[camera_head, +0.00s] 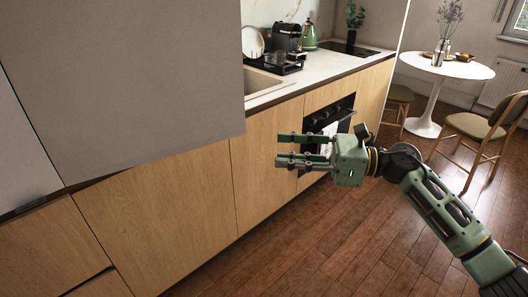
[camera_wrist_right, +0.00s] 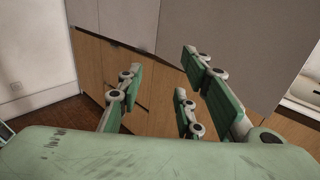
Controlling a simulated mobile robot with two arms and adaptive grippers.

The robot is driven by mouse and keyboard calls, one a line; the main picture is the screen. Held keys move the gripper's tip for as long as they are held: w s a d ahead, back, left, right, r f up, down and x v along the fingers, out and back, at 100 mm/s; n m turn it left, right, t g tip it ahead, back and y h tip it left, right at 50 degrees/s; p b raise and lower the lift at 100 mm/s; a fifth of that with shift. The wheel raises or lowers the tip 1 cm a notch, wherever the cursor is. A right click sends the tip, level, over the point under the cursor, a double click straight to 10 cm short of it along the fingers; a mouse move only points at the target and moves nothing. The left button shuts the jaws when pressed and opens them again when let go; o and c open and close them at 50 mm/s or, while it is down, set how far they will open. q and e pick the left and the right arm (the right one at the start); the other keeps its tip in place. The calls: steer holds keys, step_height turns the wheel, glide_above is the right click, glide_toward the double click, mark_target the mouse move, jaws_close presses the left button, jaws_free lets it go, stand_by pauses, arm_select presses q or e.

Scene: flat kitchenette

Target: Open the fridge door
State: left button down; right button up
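Large flat grey door panels (camera_head: 130,75) fill the upper left of the head view, above wooden fronts. A narrower grey panel (camera_head: 18,160) lies to their left across a seam, with a dark handle strip at its lower edge. No label marks which is the fridge door. A thin dark wedge shows under the larger panel; I cannot tell whether it is ajar. My right gripper (camera_head: 290,151) is open and empty, its fingers pointing left, below and right of the larger panel. In the right wrist view the spread fingers (camera_wrist_right: 160,95) face the grey panels (camera_wrist_right: 230,45). My left gripper is out of view.
Wooden lower cabinets (camera_head: 175,210) run along the left to an oven (camera_head: 328,118). The counter above holds a sink, coffee machine (camera_head: 287,40) and green kettle (camera_head: 309,37). A round white table (camera_head: 447,66) and chairs stand at the right. The wooden floor (camera_head: 290,255) is clear in front.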

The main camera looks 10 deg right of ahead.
steer(key=p+x, duration=0.1)
steer(key=x, duration=0.4)
steer(key=shift+w+a+p, duration=0.15)
steer(key=shift+a+p, duration=0.15)
steer(key=shift+a, duration=0.1)
steer(key=shift+c, duration=0.7)
jaws_close()
steer(key=c, duration=0.6)
jaws_free()
steer(key=o, duration=0.7)
